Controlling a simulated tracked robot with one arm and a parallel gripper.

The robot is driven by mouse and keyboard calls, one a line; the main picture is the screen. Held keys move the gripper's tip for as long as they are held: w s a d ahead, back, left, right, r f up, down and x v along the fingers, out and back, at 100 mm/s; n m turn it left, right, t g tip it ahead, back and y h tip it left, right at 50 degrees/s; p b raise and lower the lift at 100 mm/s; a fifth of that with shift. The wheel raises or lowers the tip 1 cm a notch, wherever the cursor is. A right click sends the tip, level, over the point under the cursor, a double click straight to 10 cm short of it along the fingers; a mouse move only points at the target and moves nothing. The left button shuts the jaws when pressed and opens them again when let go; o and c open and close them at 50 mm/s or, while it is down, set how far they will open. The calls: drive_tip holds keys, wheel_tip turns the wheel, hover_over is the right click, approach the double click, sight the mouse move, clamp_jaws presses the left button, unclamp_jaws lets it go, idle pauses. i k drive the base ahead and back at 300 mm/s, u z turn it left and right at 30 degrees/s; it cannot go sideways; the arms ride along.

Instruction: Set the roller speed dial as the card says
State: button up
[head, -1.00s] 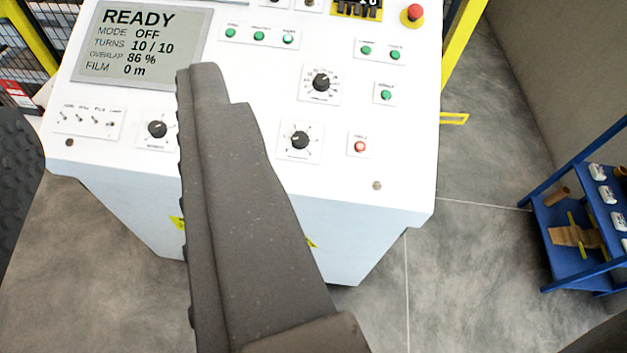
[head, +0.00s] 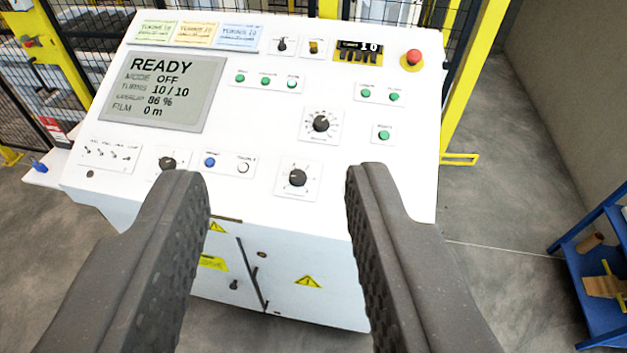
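A white console panel (head: 275,125) carries three black dials: an upper one with a ringed scale (head: 320,124), a lower middle one (head: 297,178) and a lower left one (head: 168,163), partly behind my left finger. Their labels are too small to read, so I cannot tell which is roller speed. Green, yellow and blue cards (head: 155,32) (head: 199,34) (head: 238,37) lie along the top left; their small print is blurred. My gripper (head: 278,180) is open and empty, its fingers either side of the lower middle dial in the picture, seemingly nearer to me than the panel.
A screen (head: 155,90) reads READY, MODE OFF, TURNS 10 / 10, FILM 0 m. A red stop button (head: 413,58), a counter (head: 359,50), small switches and green buttons share the panel. Yellow fence posts (head: 452,90) stand behind. A blue rack (head: 600,290) is at right.

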sight(298, 178)
drive_tip(key=z, duration=0.05)
drive_tip(key=i, duration=1)
drive_tip(key=z, duration=1.3)
drive_tip(key=k, duration=1.2)
drive_tip(key=u, duration=0.9)
drive_tip(key=i, duration=0.75)
